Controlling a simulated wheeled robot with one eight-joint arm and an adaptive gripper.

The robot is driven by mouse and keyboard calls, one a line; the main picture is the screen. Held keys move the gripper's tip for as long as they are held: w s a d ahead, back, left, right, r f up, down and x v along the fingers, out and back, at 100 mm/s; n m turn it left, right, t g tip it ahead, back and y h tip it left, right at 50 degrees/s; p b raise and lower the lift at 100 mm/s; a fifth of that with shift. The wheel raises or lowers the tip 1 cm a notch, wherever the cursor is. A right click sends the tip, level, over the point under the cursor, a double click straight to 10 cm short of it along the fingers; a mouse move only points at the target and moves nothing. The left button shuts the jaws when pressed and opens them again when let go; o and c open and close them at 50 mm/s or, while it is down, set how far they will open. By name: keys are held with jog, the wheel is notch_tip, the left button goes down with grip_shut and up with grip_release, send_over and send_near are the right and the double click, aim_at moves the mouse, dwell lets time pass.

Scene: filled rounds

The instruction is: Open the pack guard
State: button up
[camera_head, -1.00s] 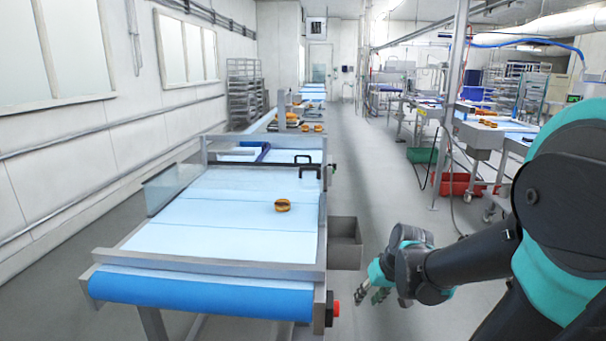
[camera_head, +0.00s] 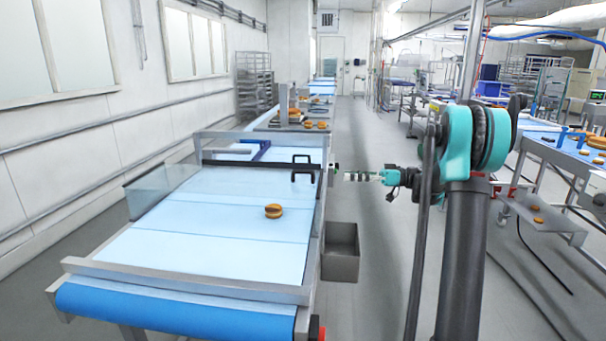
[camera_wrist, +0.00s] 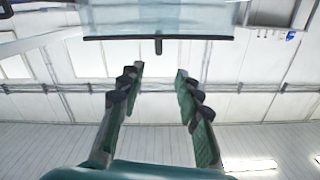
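The pack guard appears to be the clear panel (camera_wrist: 160,18) with a dark edge in the wrist view. Its small black handle (camera_wrist: 158,46) sticks out at the middle of that edge. In the head view a black handle (camera_head: 303,170) stands at the right end of a dark bar (camera_head: 250,165) across the conveyor. My gripper (camera_head: 346,177) is just right of the conveyor's right rail, pointing left toward that handle. In the wrist view my gripper (camera_wrist: 158,72) is open and empty, its fingers on either side of the handle's line but apart from it.
The blue conveyor (camera_head: 200,240) has a metal frame, with a burger (camera_head: 273,211) on its belt. A grey bin (camera_head: 340,252) hangs at its right side. A clear side panel (camera_head: 155,190) stands at the left. The floor aisle (camera_head: 385,260) is open.

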aim_at(309, 172)
jog(key=a, duration=1.1)
jog(key=w+a, duration=0.1)
jog(key=a, duration=0.5)
jog(key=shift+a+r, duration=0.1)
jog(key=shift+r, duration=0.05)
grip_shut()
